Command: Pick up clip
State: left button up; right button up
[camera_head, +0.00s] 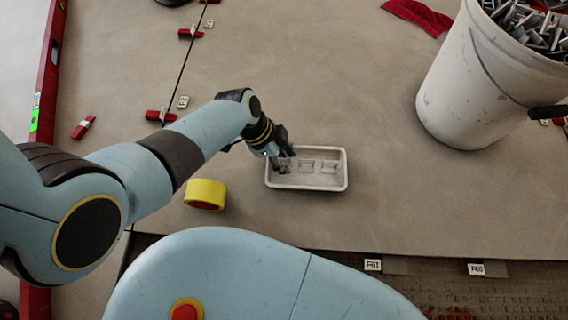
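A small white tray (345,170) lies on the large grey tile near the middle of the camera_head view. Two small pale grey clips (306,166) (329,167) lie side by side in its middle and right part. My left gripper (283,163) reaches down into the left end of the tray, left of both clips. Its dark fingers are small and partly overlap each other, so I cannot tell whether they are open or hold something. They hide part of the tray's left end. My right gripper is not in view.
A white bucket (460,95) full of metal clips stands at the right. A yellow tape roll (205,193) lies left of the tray. Red wedges (83,127) lie along the tile joint, a red level (46,80) at the far left, a red cloth (418,14) at the back.

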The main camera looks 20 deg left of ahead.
pick_arm(q)
grip_shut()
jog(key=shift+r, duration=0.1)
dwell(0.6)
